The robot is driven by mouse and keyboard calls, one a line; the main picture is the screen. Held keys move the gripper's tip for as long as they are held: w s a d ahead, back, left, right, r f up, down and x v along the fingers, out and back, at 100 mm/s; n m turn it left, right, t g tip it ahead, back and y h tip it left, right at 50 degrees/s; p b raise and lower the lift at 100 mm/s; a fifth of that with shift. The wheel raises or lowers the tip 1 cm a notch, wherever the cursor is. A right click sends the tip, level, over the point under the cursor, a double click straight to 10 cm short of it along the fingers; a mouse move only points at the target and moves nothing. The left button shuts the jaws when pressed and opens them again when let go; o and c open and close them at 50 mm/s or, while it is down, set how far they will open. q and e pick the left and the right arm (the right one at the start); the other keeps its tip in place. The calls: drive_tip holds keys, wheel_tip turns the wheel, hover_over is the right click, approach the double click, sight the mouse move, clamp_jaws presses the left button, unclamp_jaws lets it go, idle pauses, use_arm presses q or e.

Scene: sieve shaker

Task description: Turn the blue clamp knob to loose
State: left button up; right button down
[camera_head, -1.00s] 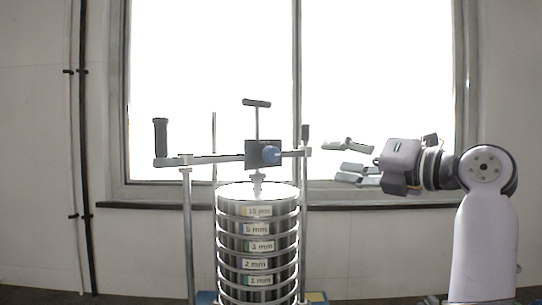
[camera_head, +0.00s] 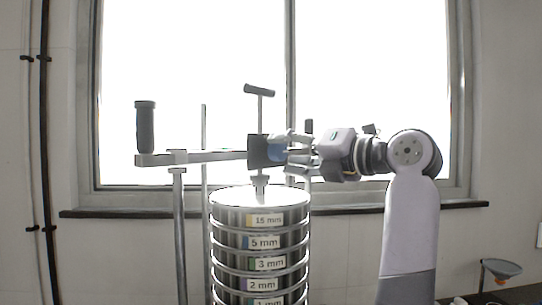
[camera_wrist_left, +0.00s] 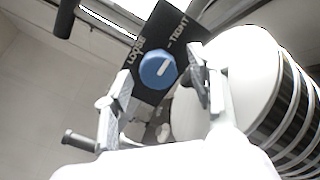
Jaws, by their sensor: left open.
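The blue clamp knob (camera_head: 275,149) sits on a dark block on the clamp bar above the sieve stack. In the left wrist view the knob (camera_wrist_left: 157,70) is on a black plate (camera_wrist_left: 160,38) marked LOOSE and TIGHT. Its white mark slants up and right, roughly toward the TIGHT side. My left gripper (camera_head: 289,149) comes from the picture's right, its fingertips close to the knob. In the left wrist view its open fingers (camera_wrist_left: 168,84) lie on either side of the knob, with gaps; I see no contact. My right gripper is not in view.
The sieve stack (camera_head: 260,243) with size labels stands under the clamp. The clamp bar (camera_head: 210,157) runs left to an upright black handle (camera_head: 145,127). A T-handle screw (camera_head: 259,91) rises above the block. Thin upright rods stand beside the stack. A window lies behind.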

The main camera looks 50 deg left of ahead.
use_arm(q)
drive_tip(key=shift+a, duration=0.3)
drive_tip(key=shift+d, duration=0.1)
drive_tip(key=shift+d+r, duration=0.1)
drive_tip(key=shift+d, duration=0.05)
drive_tip(key=shift+c, duration=0.3)
drive_tip(key=c, duration=1.1)
